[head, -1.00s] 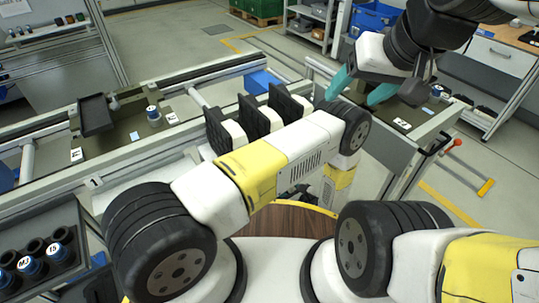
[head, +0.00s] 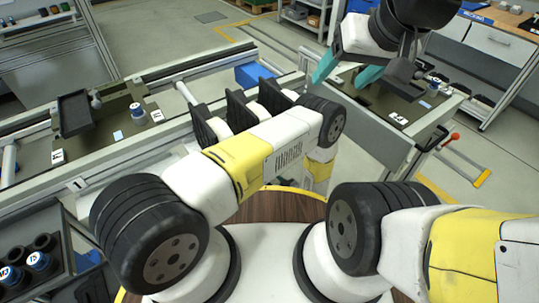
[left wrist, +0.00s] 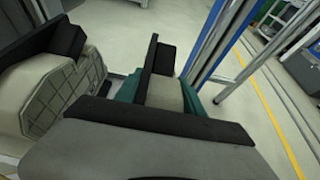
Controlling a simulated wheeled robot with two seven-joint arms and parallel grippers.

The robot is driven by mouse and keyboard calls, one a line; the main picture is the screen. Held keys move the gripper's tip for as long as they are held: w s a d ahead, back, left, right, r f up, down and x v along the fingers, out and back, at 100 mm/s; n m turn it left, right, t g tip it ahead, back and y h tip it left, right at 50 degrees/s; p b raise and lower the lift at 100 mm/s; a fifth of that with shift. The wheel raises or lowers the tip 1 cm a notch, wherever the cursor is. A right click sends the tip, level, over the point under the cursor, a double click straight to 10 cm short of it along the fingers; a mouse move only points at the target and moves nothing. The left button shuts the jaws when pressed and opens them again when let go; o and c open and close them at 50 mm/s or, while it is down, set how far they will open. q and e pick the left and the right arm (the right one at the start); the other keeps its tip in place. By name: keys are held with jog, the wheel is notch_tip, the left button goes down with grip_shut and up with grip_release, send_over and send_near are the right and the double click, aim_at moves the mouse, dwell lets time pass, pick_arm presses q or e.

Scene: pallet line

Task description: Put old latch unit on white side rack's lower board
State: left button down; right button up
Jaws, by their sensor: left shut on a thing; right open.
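In the left wrist view my left gripper (left wrist: 160,92) has teal fingers shut on a unit with a black plate and a grey block (left wrist: 165,92). It looks like a latch unit, but no label shows to tell whether it is the old one. My right gripper (head: 345,68) is open and empty above a dark pallet (head: 385,105) at the right. I cannot surely pick out the white side rack; a pale shelf rack (head: 305,18) stands at the top.
A dark pallet (head: 105,132) on the left line carries a black tray (head: 75,113). A cup holder (head: 40,245) is at lower left. Open floor (head: 170,45) lies beyond.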

pick_arm(q)
jog(key=c, duration=0.7)
grip_release()
jog(key=v, duration=1.2)
